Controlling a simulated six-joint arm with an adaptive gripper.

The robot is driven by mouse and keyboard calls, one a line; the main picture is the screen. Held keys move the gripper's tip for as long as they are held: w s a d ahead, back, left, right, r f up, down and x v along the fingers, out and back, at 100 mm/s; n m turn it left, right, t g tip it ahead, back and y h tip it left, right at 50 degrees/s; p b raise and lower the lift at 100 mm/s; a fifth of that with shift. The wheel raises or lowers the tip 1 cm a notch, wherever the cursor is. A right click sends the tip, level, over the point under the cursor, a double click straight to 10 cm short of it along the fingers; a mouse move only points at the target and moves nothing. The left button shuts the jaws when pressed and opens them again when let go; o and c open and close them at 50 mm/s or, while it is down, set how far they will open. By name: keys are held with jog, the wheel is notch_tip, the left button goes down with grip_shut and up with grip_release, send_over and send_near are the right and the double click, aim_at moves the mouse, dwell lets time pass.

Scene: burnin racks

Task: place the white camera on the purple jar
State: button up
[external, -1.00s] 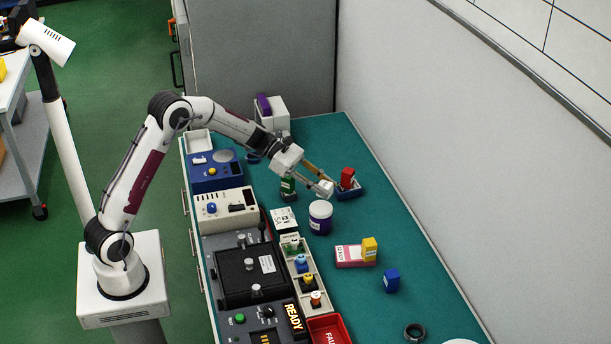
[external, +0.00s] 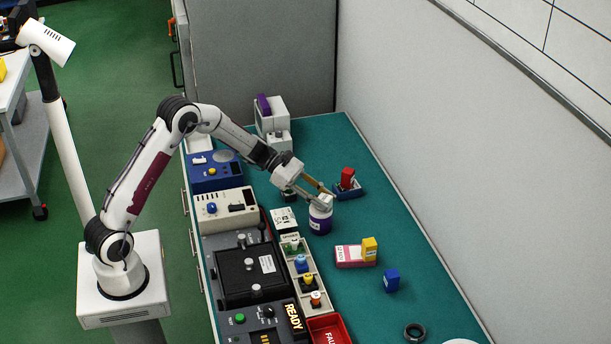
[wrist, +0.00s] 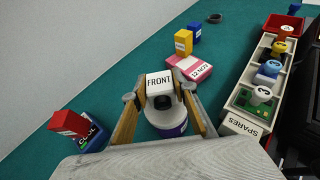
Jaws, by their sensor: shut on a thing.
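My gripper (wrist: 162,103) is shut on the white camera (wrist: 159,82), a small block marked FRONT with a black round lens. The purple jar (wrist: 168,130), with a white lid and a white and purple body, is under the camera in the wrist view. In the external view my gripper (external: 326,194) is right above the jar (external: 320,224), with the camera (external: 325,203) at the fingertips. The camera looks very close to the lid; I cannot tell whether they touch. The camera and fingers hide part of the lid.
A pink box (external: 352,257), a yellow block (external: 369,249) and a blue block (external: 392,280) stand nearer the front. The SPARES rack (external: 303,270) runs along the left. The mat between is clear.

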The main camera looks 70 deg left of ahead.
jog(key=shift+f, duration=0.15)
jog(key=o, duration=1.1)
jog(key=shift+o, duration=0.2)
jog(key=shift+s+a+r, duration=0.25)
jog(key=shift+a+r, duration=0.05)
jog(key=v, duration=1.1)
jog(key=shift+s+a, duration=0.1)
jog(key=shift+s, duration=0.05)
